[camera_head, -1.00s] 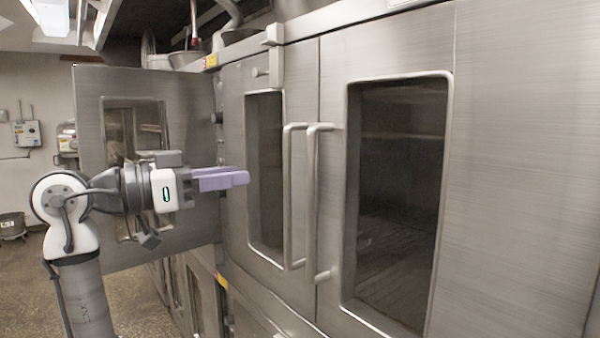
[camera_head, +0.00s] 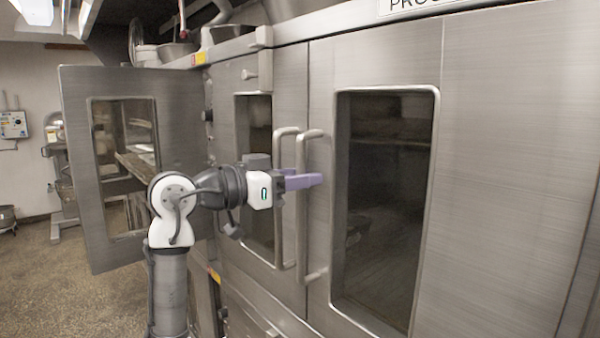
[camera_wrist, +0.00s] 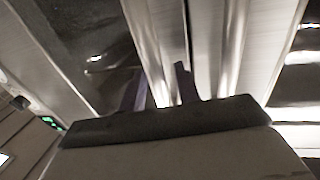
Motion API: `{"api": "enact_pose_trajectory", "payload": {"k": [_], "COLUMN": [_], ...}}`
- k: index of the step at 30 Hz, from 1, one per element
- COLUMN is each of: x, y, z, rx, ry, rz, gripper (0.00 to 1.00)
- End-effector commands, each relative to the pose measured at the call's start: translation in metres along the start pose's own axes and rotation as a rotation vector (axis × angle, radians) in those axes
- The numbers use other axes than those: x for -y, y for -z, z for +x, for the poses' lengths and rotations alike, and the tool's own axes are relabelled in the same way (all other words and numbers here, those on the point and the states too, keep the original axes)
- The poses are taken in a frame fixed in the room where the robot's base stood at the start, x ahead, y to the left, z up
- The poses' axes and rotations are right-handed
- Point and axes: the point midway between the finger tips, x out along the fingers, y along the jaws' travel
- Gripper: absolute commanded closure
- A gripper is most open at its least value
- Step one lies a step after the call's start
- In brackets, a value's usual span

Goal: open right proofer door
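The right proofer door (camera_head: 460,150) is shut, a brushed steel panel with a tall dark window (camera_head: 385,210). Its vertical bar handle (camera_head: 302,250) is at its left edge, beside the similar handle (camera_head: 280,245) of the shut left door. Whether a bar is truly between the fingers in depth I cannot tell.
Another steel door with a window (camera_head: 185,110) stands swung open at the left, behind my arm. The shut left proofer door (camera_head: 225,110) has a latch at its top. Speckled floor (camera_head: 60,280) is clear at the lower left.

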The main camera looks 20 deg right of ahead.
Motion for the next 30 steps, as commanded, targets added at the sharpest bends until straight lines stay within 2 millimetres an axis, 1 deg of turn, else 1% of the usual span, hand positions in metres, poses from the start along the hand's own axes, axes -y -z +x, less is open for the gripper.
{"api": "enact_pose_trajectory", "payload": {"k": [7,8,12,15,25,30], "x": [-0.0002,-0.0002,-0.0002,-0.0002,-0.0008,-0.0049], "y": [-0.0002,-0.0002,-0.0001,-0.0001,-0.0001,-0.0003], "z": [0.0009,0.0009,0.0008,0.0007,0.0012,0.0055], "rx": [0.000,0.000,0.000,0.000,0.000,0.000], "ry": [0.000,0.000,0.000,0.000,-0.001,-0.002], "rz": [0.000,0.000,0.000,0.000,0.000,0.001], "gripper": [0.68,0.70,0.89,1.00,1.00,1.00]}}
